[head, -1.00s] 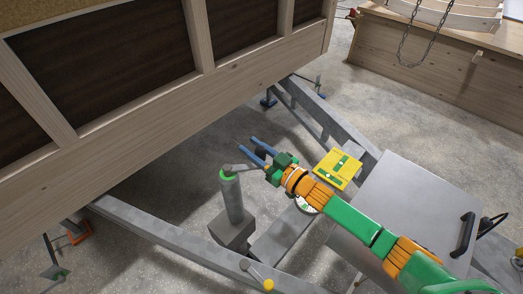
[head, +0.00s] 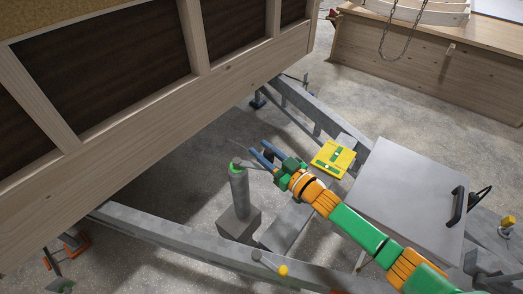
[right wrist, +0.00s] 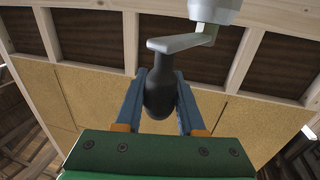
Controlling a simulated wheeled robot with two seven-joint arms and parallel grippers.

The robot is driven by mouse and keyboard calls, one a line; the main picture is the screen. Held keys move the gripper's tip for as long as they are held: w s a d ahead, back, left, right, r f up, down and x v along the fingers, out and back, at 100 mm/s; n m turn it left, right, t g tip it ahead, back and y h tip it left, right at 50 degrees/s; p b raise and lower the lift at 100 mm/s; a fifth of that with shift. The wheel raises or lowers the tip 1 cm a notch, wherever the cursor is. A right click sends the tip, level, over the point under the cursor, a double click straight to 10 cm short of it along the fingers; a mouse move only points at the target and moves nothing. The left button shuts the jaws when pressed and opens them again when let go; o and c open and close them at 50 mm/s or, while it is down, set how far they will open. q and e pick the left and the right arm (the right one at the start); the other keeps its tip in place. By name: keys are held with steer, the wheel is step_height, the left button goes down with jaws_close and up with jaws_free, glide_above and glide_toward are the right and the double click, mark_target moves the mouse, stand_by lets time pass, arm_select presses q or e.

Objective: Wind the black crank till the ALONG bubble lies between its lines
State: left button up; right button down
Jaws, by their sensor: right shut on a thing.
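The black crank handle (right wrist: 159,97) stands between the two blue fingers of my right gripper (head: 260,148), which is shut on it. In the right wrist view, a grey crank arm (right wrist: 178,43) runs from the handle to the light-coloured jack head (right wrist: 214,10). In the head view, the crank sits on top of a grey jack post (head: 240,192) with a green ring. The yellow level plate (head: 333,159) with green vial strips lies on the trailer frame, right of the gripper. Its bubbles and lines are too small to read. My left gripper is out of view.
The hut's wooden side (head: 150,130) rises close behind and left of the post. A grey box lid (head: 408,195) with a black handle lies right of my arm. A beam (head: 185,238) crosses in front of the post, near a yellow-knobbed lever (head: 283,270).

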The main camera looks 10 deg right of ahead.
stand_by(0.9)
steer(key=c, duration=0.6)
jaws_free()
steer(key=shift+d, duration=0.15)
steer(key=shift+c, duration=0.2)
steer(key=shift+o, duration=0.6)
steer(key=shift+d, duration=0.1)
steer(key=shift+s+d, duration=0.1)
steer(key=v, duration=0.7)
